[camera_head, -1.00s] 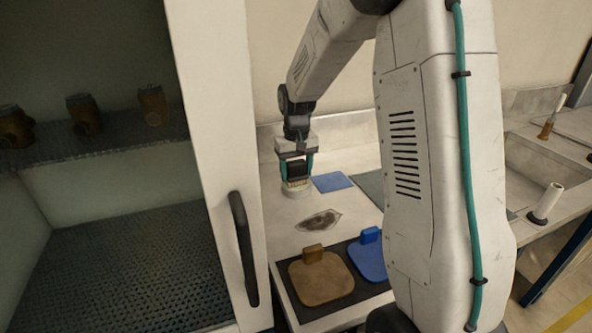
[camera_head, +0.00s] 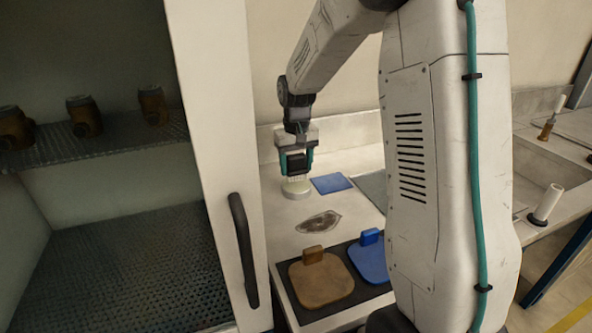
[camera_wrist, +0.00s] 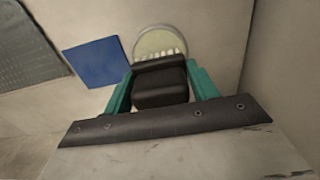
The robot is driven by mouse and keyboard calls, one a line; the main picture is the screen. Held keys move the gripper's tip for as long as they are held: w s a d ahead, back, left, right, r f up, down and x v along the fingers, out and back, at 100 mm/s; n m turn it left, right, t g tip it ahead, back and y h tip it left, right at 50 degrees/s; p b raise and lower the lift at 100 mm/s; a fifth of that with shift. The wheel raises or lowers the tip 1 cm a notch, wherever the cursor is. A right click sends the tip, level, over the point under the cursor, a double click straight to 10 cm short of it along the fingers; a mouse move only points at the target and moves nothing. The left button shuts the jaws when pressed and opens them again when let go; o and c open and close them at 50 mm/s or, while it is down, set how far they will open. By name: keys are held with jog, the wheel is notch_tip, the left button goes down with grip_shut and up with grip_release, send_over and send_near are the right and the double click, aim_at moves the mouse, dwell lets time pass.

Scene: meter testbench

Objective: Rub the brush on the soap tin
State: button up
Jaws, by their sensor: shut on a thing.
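My gripper (camera_head: 296,163) is shut on a black brush (camera_head: 296,161) with pale bristles pointing down; the brush also shows between the teal fingers in the wrist view (camera_wrist: 160,84). The soap tin (camera_head: 296,189) is a round, low, pale tin on the counter, right under the brush; it shows beyond the brush in the wrist view (camera_wrist: 158,40). The bristles overlap the tin in both views. I cannot tell whether they touch its contents. The brush hides part of the tin.
A blue cloth (camera_head: 331,183) lies right of the tin. A dark stain (camera_head: 318,222) marks the counter in front. A brown paddle-like piece (camera_head: 321,279) and a blue one (camera_head: 371,259) lie on a black mat. An open cabinet door (camera_head: 222,150) stands at left. A sink (camera_head: 550,170) is at right.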

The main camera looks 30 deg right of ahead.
aim_at(296, 155)
jog(key=shift+r, duration=2.25)
